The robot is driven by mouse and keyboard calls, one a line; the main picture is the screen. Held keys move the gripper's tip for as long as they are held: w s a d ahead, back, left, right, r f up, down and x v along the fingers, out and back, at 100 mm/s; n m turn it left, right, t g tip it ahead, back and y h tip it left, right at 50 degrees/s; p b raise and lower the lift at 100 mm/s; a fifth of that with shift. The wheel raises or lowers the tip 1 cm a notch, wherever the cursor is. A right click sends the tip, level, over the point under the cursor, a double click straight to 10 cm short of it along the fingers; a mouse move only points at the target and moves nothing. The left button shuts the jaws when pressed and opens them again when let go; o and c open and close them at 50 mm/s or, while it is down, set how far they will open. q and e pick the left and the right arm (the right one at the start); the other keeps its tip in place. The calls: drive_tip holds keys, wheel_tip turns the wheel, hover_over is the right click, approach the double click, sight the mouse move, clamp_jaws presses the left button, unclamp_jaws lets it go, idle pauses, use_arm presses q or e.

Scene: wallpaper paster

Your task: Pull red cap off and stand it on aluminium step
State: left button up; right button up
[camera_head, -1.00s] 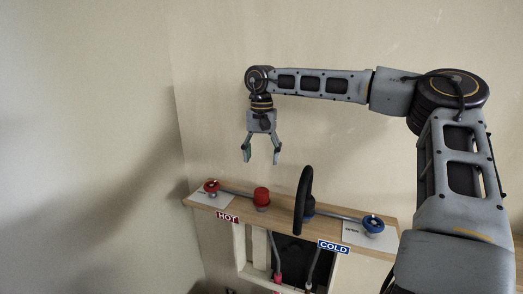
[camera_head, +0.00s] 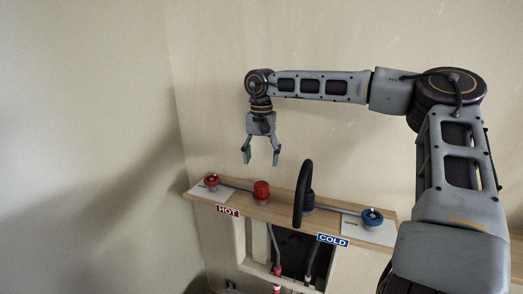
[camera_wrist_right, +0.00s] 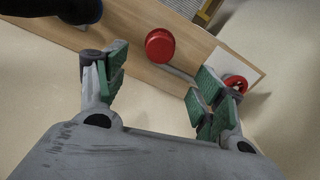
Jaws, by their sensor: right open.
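The red cap (camera_head: 261,190) sits upright on the wooden shelf between the HOT and COLD signs. It also shows as a round red top in the right wrist view (camera_wrist_right: 160,45). My right gripper (camera_head: 261,162) hangs open and empty above the shelf, apart from the cap. In the right wrist view its green-padded fingers (camera_wrist_right: 160,82) are spread wide, with the cap beyond them and between them. A ribbed metal surface with a yellow edge (camera_wrist_right: 207,10) shows at the top of that view; I cannot tell if it is the aluminium step. My left gripper is not in view.
A red valve wheel (camera_head: 212,180) stands left of the cap. A black upright wheel (camera_head: 303,193) and a blue valve (camera_head: 371,217) stand to the right on the shelf (camera_head: 281,213). Hoses (camera_head: 275,252) hang in the opening below. The wall is behind.

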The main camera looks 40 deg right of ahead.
sight(261, 184)
wheel_tip(261, 184, down, 9)
drive_tip(key=shift+f+p, duration=0.1)
drive_tip(key=shift+p, duration=0.2)
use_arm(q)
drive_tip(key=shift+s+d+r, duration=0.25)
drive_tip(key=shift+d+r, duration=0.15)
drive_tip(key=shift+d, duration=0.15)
use_arm(e)
drive_tip(key=shift+f, duration=0.85)
drive_tip(key=c, duration=1.2)
drive_tip(key=shift+r, duration=0.1)
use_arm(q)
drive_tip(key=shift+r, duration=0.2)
use_arm(e)
drive_tip(key=shift+w+r, duration=0.1)
drive_tip(key=shift+r, duration=0.2)
use_arm(q)
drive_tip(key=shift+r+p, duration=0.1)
drive_tip(key=shift+p, duration=0.3)
use_arm(e)
drive_tip(key=shift+r, duration=0.35)
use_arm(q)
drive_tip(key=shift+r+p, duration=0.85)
use_arm(e)
drive_tip(key=shift+r, duration=1.6)
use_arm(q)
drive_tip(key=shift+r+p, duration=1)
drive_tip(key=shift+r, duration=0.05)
use_arm(e)
drive_tip(key=shift+r, duration=1.95)
